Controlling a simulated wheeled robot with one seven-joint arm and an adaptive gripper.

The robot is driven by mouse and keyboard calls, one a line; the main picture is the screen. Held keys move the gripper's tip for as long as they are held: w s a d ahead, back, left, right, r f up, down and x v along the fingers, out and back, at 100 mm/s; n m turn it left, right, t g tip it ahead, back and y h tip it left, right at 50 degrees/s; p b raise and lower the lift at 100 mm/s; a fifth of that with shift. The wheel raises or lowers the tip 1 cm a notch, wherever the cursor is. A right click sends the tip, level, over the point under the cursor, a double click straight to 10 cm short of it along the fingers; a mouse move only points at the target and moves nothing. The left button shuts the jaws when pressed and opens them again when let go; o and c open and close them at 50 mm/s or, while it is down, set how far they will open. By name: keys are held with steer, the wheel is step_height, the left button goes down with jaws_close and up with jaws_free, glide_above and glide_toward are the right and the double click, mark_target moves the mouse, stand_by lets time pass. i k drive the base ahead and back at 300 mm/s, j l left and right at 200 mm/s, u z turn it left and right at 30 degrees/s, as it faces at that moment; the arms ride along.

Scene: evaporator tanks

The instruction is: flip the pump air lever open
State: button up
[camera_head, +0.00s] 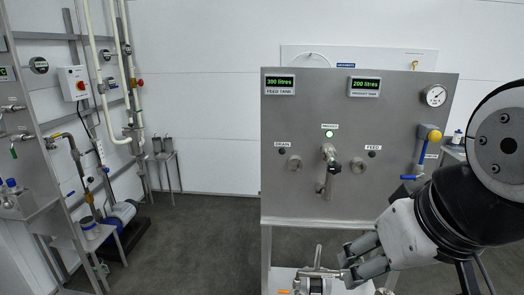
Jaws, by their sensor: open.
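A blue lever (410,177) sits at the foot of a short pipe with a yellow-and-blue fitting (429,133) on the right side of the steel panel. It looks like the pump air lever, but its label is too small to read. The lever lies roughly level, pointing left. My gripper (346,262) is below the panel's lower edge, pointing left, well below and left of the blue lever. Its jaws are open, with the fingertips close to a metal fitting (318,272) on the low shelf. I cannot tell whether they touch it.
The steel panel (345,195) carries lit tank displays, a gauge (435,96), a central valve (330,165) and drain and feed ports. My arm fills the right side, close to the blue lever. The floor (205,240) left of the panel is clear. Piping and a pump stand farther left.

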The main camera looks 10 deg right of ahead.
mark_target(421, 175)
steer(key=z, duration=0.9)
steer(key=i+j, duration=0.2)
steer(key=i, duration=0.35)
steer(key=i+j+u, duration=0.1)
steer(key=i, duration=0.5)
steer(key=j, duration=0.1)
